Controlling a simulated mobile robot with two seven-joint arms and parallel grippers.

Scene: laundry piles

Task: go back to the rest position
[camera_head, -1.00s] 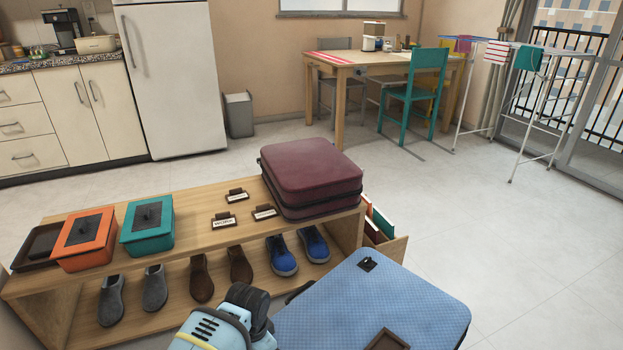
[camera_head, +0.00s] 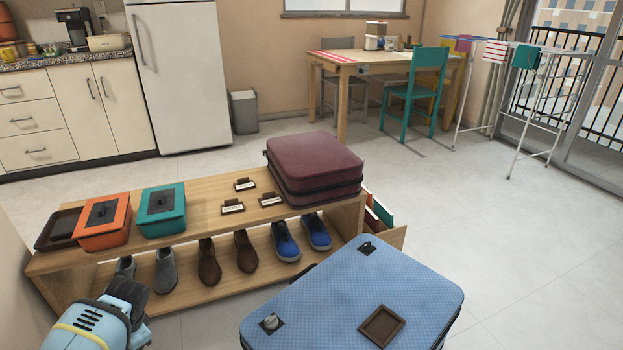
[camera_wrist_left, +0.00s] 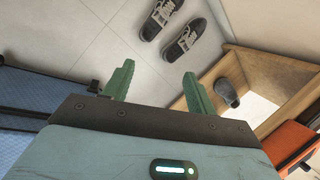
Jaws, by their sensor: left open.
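My left arm comes in at the lower left of the head view, in front of the bench's left end, and its fingertips cannot be made out there. In the left wrist view my left gripper (camera_wrist_left: 157,85) has two green fingers standing well apart, with nothing between them. A pair of dark shoes with pale soles (camera_wrist_left: 172,27) lies on the floor beyond the fingertips. My right gripper is in neither view.
A wooden shoe bench (camera_head: 225,226) holds an orange box (camera_head: 103,217), a teal box (camera_head: 162,207) and a maroon suitcase (camera_head: 314,165) on top, with shoes below. A blue suitcase (camera_head: 330,305) stands in front at the right. The floor farther right is clear.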

